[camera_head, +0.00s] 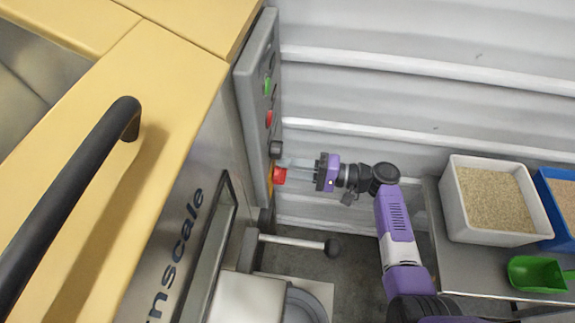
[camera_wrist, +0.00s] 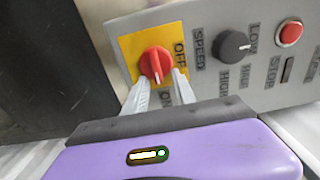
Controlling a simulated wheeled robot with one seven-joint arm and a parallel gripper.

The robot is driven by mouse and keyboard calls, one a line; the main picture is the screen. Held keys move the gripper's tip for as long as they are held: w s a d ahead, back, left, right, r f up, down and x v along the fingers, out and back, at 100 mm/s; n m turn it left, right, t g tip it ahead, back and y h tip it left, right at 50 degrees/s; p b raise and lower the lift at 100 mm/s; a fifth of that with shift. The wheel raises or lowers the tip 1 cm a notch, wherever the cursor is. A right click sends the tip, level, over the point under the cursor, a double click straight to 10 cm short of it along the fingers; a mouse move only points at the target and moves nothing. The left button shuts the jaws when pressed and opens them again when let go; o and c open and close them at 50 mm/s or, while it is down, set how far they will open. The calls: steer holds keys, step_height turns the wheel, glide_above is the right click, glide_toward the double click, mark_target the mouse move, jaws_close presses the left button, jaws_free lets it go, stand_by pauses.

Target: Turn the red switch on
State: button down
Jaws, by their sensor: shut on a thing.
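The red switch (camera_wrist: 155,62) is a round rotary knob with a white pointer mark, on a yellow plate (camera_wrist: 130,50) in the wrist view. The plate carries the labels OFF and ON. My gripper (camera_wrist: 160,90) has its two pale fingers on either side of the knob, shut on it. In the head view the red switch (camera_head: 279,175) shows low on the grey control panel (camera_head: 250,100), with my gripper (camera_head: 290,168) reaching it from the right. The knob's far side is hidden from the wrist camera.
Beside the switch are a black speed knob (camera_wrist: 234,45) and a red stop button (camera_wrist: 289,33). A green button (camera_head: 267,85) is higher on the panel. A white bin (camera_head: 458,205) and green scoop (camera_head: 537,272) stand at right.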

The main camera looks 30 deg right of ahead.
steer(key=shift+s+a+f, duration=0.2)
steer(key=shift+s+f, duration=0.1)
steer(key=shift+f, duration=0.05)
steer(key=c, duration=1.1)
jaws_free()
steer(key=shift+o, duration=0.5)
steer(key=shift+w+r, duration=0.1)
steer(key=shift+r, duration=0.05)
steer(key=shift+d+r, duration=0.1)
steer(key=shift+d, duration=0.05)
steer(key=v, duration=0.7)
steer(key=shift+s+d+b, duration=0.25)
steer(key=shift+b, duration=0.05)
